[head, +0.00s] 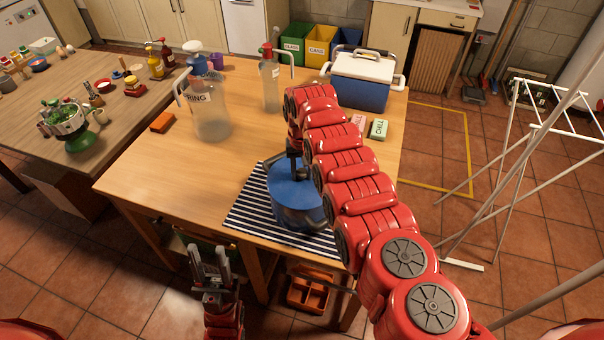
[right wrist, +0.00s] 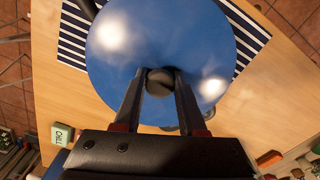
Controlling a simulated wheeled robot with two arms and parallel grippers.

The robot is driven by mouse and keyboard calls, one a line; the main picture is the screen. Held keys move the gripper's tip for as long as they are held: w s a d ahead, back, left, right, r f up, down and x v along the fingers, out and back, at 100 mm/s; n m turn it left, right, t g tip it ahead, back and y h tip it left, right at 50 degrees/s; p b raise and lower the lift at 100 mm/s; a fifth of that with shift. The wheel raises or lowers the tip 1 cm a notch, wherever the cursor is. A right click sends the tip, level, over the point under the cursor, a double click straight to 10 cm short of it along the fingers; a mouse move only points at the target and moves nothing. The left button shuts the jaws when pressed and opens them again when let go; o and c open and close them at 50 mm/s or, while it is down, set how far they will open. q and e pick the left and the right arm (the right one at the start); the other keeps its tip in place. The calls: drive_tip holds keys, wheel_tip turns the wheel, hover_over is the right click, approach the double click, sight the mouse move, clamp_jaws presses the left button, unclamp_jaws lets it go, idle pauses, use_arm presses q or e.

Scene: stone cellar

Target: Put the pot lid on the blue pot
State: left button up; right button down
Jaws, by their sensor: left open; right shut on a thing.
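The blue pot lid (head: 289,182) is a round disc that shows large in the right wrist view (right wrist: 190,40). My right gripper (right wrist: 161,84) is shut on its dark knob; in the head view this gripper (head: 294,158) points down from above. The blue pot (head: 298,217) stands on the striped mat, directly under the lid, partly hidden by my right arm. The lid lies level over the pot's mouth; I cannot tell whether it rests fully on the rim. My left gripper (head: 209,262) is open and empty, in front of the table's front edge, away from the pot.
The striped mat (head: 250,212) lies at the wooden table's front. A clear pitcher (head: 210,115), a bottle (head: 269,82), a cooler (head: 360,82) and an orange block (head: 162,122) stand further back. The table left of the mat is clear. A white rack (head: 520,140) stands at right.

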sight(302, 172)
drive_tip(key=shift+s+f, duration=0.25)
drive_tip(key=shift+f, duration=0.05)
drive_tip(key=c, duration=0.8)
unclamp_jaws()
drive_tip(key=o, duration=0.3)
drive_tip(key=shift+s+d+f, duration=0.1)
drive_tip(key=shift+w+a+r, duration=0.2)
drive_tip(key=shift+r, duration=0.15)
wheel_tip(302, 172, up, 12)
drive_tip(key=b, duration=0.2)
drive_tip(key=shift+d+f+b, duration=0.1)
drive_tip(key=shift+f+b, duration=0.15)
drive_tip(key=shift+b, duration=0.15)
drive_tip(key=shift+w, duration=0.1)
